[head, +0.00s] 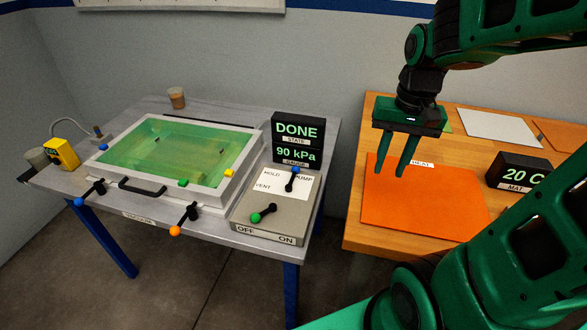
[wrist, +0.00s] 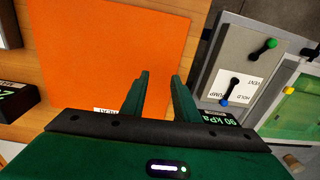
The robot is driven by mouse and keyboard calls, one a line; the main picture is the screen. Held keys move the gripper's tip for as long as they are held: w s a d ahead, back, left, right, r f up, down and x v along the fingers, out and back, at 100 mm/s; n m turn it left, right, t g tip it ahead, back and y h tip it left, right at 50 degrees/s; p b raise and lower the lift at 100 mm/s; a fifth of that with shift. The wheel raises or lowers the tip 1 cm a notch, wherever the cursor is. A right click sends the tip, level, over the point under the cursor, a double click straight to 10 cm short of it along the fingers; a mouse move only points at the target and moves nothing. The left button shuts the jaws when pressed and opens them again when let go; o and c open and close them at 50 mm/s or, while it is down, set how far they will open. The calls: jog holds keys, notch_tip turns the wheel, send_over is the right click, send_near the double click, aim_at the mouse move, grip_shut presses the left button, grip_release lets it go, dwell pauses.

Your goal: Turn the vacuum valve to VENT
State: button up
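The vacuum valve (head: 292,180) is a black lever with a blue knob on a grey control box (head: 268,232). Its white plate carries the words HOLD, PUMP and VENT; the blue end points to the back, by PUMP. The lever also shows in the wrist view (wrist: 231,90). The display (head: 297,140) behind it reads DONE and 90 kPa. My gripper (head: 392,173) is above the orange mat, to the right of the valve and apart from it. Its two fingers are apart with nothing between them, also in the wrist view (wrist: 161,76).
A green-knobbed lever (head: 263,213) sits on the same box, pointing to the OFF side. A framed green bath (head: 160,150) with orange- and blue-knobbed clamps stands left. The wooden table holds the orange heat mat (head: 440,205) and a 20 C display (head: 520,172). A floor gap separates the tables.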

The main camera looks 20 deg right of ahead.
jog(key=w+a, duration=0.4)
jog(key=w, duration=0.5)
jog(key=y, duration=0.2)
send_near(294, 174)
jog(key=shift+m+t, duration=0.3)
jog(key=x, duration=0.7)
jog(key=shift+s+a+f, duration=0.2)
jog(key=shift+s+f, duration=0.05)
jog(key=shift+s, duration=0.1)
grip_shut()
